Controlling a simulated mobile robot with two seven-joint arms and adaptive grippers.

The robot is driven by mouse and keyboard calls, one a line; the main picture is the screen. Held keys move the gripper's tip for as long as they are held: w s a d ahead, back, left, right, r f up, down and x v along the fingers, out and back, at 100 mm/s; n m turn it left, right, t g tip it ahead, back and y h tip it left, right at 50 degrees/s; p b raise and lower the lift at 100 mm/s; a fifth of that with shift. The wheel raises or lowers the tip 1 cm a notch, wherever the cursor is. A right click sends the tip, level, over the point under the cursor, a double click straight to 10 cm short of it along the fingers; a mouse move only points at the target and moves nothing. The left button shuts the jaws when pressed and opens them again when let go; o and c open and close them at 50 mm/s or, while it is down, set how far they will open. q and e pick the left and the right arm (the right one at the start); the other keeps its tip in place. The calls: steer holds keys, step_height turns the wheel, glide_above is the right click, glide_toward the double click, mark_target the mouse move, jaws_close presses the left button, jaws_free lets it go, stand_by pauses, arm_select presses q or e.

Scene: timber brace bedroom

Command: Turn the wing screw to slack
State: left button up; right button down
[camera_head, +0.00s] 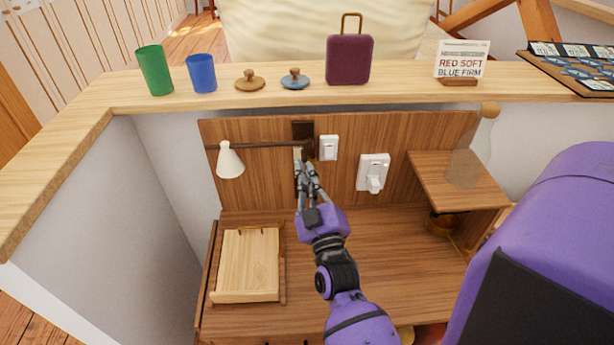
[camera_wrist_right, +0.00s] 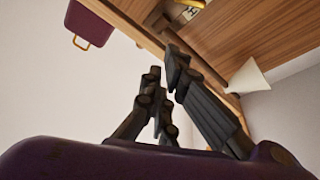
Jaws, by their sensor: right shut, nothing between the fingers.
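A wall lamp with a white cone shade (camera_head: 230,160) hangs from a brown arm (camera_head: 265,145) along the wooden back panel. The arm ends at a dark bracket (camera_head: 303,130) on the panel. I cannot clearly make out the wing screw; small dark parts at the bracket are partly behind my fingers. My right gripper (camera_head: 304,166) is shut and empty, its fingertips just below the bracket. In the right wrist view its dark fingers (camera_wrist_right: 163,76) point up toward the lamp arm, with the shade (camera_wrist_right: 248,78) to their right. My left gripper is not in view.
A white switch (camera_head: 329,147) and a plugged socket (camera_head: 373,173) are right of the bracket. A wooden tray (camera_head: 248,265) lies below left. A glass bottle (camera_head: 470,150) stands on the right shelf. Cups, lids, a purple case (camera_head: 349,60) and a sign (camera_head: 462,60) line the ledge above.

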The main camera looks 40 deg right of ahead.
mark_target(309, 151)
steer(key=w+d, duration=0.2)
steer(key=w, duration=0.1)
steer(key=w+d+f, duration=0.1)
steer(key=w, duration=0.1)
steer(key=shift+w+d+p, duration=0.2)
steer(key=shift+d+p, duration=0.05)
steer(key=shift+p, duration=0.05)
steer(key=shift+s+d+f, duration=0.15)
steer(key=shift+f, duration=0.2)
steer(key=shift+s+d+f+m+h, duration=0.15)
steer(key=shift+d+f+m+h, duration=0.25)
steer(key=shift+m, duration=0.8)
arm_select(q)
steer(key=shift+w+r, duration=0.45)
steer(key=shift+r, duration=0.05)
arm_select(e)
steer(key=shift+s, duration=0.1)
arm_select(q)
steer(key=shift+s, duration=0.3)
